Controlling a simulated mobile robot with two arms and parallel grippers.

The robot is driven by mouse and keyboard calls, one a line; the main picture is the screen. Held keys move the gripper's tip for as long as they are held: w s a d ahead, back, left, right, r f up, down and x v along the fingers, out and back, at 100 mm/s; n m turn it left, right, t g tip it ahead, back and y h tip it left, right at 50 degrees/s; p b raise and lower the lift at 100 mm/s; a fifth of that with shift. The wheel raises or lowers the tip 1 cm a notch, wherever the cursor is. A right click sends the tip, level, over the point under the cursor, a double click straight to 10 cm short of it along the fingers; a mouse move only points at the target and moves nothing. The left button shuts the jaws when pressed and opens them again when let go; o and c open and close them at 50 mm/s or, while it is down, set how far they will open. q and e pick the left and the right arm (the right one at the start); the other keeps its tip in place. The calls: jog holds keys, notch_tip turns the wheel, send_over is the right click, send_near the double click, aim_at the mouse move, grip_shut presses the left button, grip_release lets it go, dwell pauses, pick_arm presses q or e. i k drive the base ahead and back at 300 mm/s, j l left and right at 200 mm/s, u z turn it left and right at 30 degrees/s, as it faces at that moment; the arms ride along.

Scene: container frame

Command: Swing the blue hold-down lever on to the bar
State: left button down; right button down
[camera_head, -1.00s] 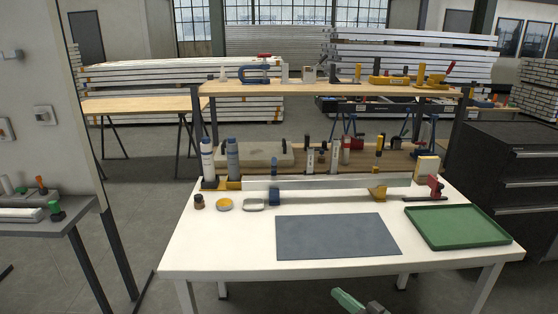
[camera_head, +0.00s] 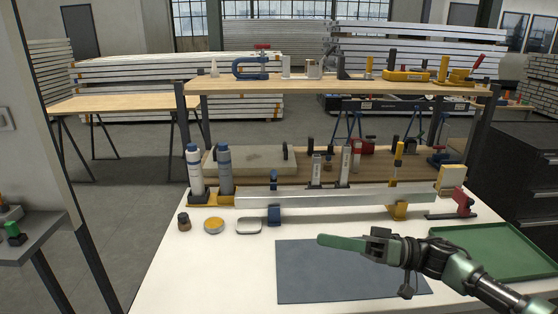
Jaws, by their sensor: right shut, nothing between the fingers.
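The long silver bar (camera_head: 335,196) lies across the back of the white table, on a blue support (camera_head: 275,216) near its left end and a yellow support (camera_head: 398,210) near its right end. A small blue lever (camera_head: 273,179) stands upright above the bar's line at the blue support. It is not lying on the bar; how it joins the support is too small to tell. My right gripper (camera_head: 322,240) is shut and empty, its green fingers pointing left above the grey mat, in front of the bar and right of the lever. My left gripper is out of view.
A red clamp (camera_head: 464,203) stands at the bar's right end. Two bottles (camera_head: 225,171) stand at its left end. A jar (camera_head: 184,222), a yellow-lidded tin (camera_head: 213,226) and a white dish (camera_head: 248,225) sit in front. The grey mat (camera_head: 300,283) is bare; a green tray (camera_head: 500,250) is at right.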

aim_at(273, 173)
jog(key=i, duration=1.3)
